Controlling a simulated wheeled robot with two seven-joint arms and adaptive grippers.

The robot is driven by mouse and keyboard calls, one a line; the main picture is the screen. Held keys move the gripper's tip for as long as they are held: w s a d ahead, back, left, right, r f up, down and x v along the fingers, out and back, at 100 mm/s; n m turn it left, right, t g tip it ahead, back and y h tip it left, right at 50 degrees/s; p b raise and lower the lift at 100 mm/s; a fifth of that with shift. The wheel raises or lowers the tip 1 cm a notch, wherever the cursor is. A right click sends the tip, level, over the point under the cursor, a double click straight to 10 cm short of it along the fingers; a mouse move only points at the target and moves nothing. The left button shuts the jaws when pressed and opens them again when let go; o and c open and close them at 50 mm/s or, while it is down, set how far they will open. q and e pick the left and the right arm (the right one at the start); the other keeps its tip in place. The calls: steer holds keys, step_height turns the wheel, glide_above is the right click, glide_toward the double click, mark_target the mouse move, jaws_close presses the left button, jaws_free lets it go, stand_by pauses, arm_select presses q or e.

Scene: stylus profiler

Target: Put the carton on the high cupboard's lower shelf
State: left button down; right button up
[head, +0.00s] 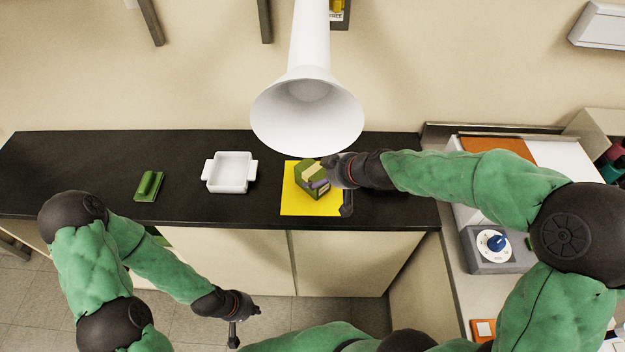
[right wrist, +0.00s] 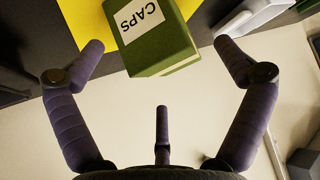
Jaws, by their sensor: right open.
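The carton (head: 309,178) is a green box with a pale panel. It stands on a yellow mat (head: 296,205) on the black counter. In the right wrist view the carton (right wrist: 160,38) shows a white label reading "CAPS". My right gripper (head: 335,187) is open at the carton's right side and partly covers it in the head view. In the right wrist view its fingers are spread, one to each side of the carton, with visible gaps. My left gripper (head: 236,322) hangs low in front of the counter, too small to tell its jaws. I cannot make out the high cupboard.
A white square dish with handles (head: 229,173) and a green object (head: 149,186) stand left on the counter (head: 70,172). A white funnel-shaped hood (head: 307,110) hangs above the mat. A grey device with a blue knob (head: 495,245) is at right. The counter's left end is bare.

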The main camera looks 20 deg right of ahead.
mark_target(311, 163)
steer(key=b+x, duration=0.1)
steer(key=x, duration=0.4)
steer(key=shift+w+d+b, duration=0.1)
steer(key=shift+w+b, duration=0.1)
steer(key=shift+b, duration=0.1)
steer(key=c, duration=1.3)
steer(key=shift+c, duration=0.2)
steer(key=shift+r, duration=0.15)
steer(key=shift+r+p, duration=0.55)
steer(key=shift+r, duration=0.05)
step_height(311, 163, up, 2)
steer(key=shift+r+p, duration=0.1)
steer(key=shift+p, duration=0.65)
steer(key=s+r+p, duration=0.1)
steer(key=s+r, duration=0.1)
steer(key=s+a+r+p, duration=0.1)
steer(key=s+r+p, duration=0.1)
steer(key=r, duration=0.1)
steer(key=shift+r+p, duration=0.1)
steer(key=shift+p, duration=0.2)
steer(key=s+a+r+p, duration=0.2)
steer(key=s+r+p, duration=0.2)
steer(key=s, duration=0.5)
steer(key=shift+s+a+p, duration=0.25)
steer(key=shift+a+p, duration=0.15)
